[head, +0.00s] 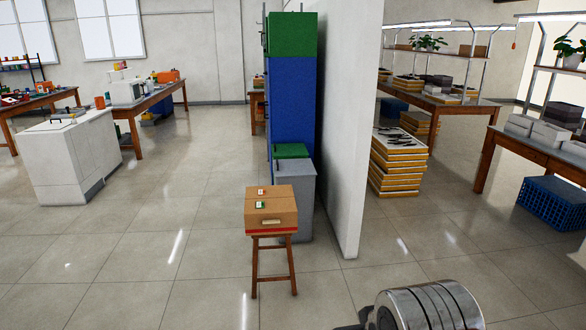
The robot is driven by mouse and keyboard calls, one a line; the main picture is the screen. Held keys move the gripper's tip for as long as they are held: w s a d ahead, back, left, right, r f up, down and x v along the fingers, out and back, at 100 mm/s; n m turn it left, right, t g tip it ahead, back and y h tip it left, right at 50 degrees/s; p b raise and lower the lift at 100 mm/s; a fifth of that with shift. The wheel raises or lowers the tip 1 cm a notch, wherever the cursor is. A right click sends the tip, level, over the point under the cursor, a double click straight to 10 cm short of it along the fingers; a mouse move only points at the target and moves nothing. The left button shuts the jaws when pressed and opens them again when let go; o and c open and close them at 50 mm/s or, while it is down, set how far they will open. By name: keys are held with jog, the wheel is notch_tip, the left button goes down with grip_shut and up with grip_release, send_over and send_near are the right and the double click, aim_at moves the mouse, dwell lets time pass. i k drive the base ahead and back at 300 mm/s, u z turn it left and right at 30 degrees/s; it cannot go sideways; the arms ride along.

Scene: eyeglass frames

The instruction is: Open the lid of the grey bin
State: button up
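A grey bin (307,205) stands on the floor in the middle of the head view, against the white partition wall. Its flat grey top looks closed. A green panel (291,150) shows just behind or on top of it; I cannot tell which. A wooden stool (273,262) with a brown cardboard box (271,210) stands in front and hides the bin's lower left part. A metal arm link of mine shows at the bottom right, well apart from the bin. My gripper itself is out of view.
A tall blue and green cabinet (292,100) stands behind the bin. The white partition (350,120) runs along its right. A white cabinet (70,155) stands at left. Stacked wooden trays (398,165) and a bench (540,155) are at right. The floor at left and front is clear.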

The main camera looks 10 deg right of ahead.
aim_at(295, 167)
jog(key=u, duration=0.2)
jog(key=i, duration=1.8)
jog(key=u, duration=0.5)
jog(key=i, duration=0.8)
jog(key=u, duration=0.55)
jog(key=i, duration=1.85)
jog(key=z, duration=0.7)
jog(key=i, duration=0.7)
jog(key=z, duration=0.55)
jog(key=i, duration=0.75)
jog(key=z, duration=0.2)
